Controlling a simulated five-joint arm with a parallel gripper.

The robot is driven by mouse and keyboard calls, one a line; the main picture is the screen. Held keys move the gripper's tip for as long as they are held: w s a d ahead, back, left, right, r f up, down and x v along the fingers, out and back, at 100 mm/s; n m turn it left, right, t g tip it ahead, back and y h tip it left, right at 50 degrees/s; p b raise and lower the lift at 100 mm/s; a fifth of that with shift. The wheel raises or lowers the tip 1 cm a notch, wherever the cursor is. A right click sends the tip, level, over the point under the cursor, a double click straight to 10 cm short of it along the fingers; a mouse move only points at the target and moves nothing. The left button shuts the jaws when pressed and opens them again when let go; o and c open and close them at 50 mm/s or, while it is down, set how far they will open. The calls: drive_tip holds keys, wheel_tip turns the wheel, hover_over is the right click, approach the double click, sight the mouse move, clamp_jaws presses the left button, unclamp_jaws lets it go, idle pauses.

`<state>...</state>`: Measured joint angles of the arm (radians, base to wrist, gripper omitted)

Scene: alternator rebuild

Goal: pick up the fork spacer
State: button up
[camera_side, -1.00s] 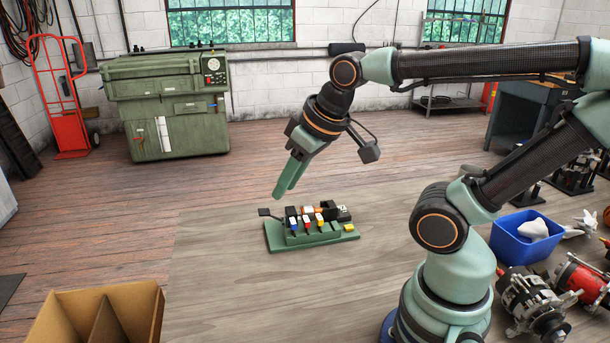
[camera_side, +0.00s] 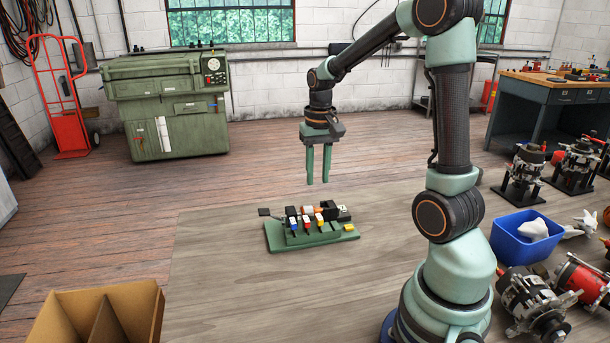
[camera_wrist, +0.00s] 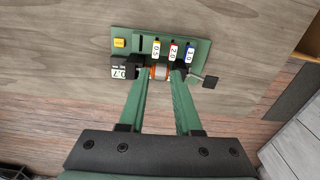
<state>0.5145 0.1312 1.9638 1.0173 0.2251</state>
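A green fixture (camera_side: 275,241) stands on the wooden table, and the wrist view shows it (camera_wrist: 195,20) too. It holds three tagged pieces in a row: yellow 0.5 (camera_wrist: 156,47), red 2.0 (camera_wrist: 173,50) and blue 1.0 (camera_wrist: 190,51). I cannot tell which part is the fork spacer. An orange and silver cylinder (camera_wrist: 159,72) lies beside them, between dark blocks. My gripper (camera_side: 318,182) points straight down above the fixture, apart from it. In the wrist view its fingers (camera_wrist: 160,74) are spread, with nothing between them, and partly overlap the view of the fixture.
A black block (camera_wrist: 119,67) with a white 0.7 display sits at one end of the fixture. A yellow block (camera_side: 349,227) is on its right end. A divided cardboard box (camera_side: 150,300) is at front left; a blue bin (camera_side: 510,250) and alternators (camera_side: 530,300) are right. Table around the fixture is clear.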

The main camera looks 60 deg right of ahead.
sight(319, 216)
drive_tip(key=shift+m, duration=0.3)
drive_tip(key=f, duration=0.8)
drive_tip(key=d+f, duration=0.1)
drive_tip(key=f, duration=0.4)
drive_tip(key=shift+c, duration=0.3)
clamp_jaws()
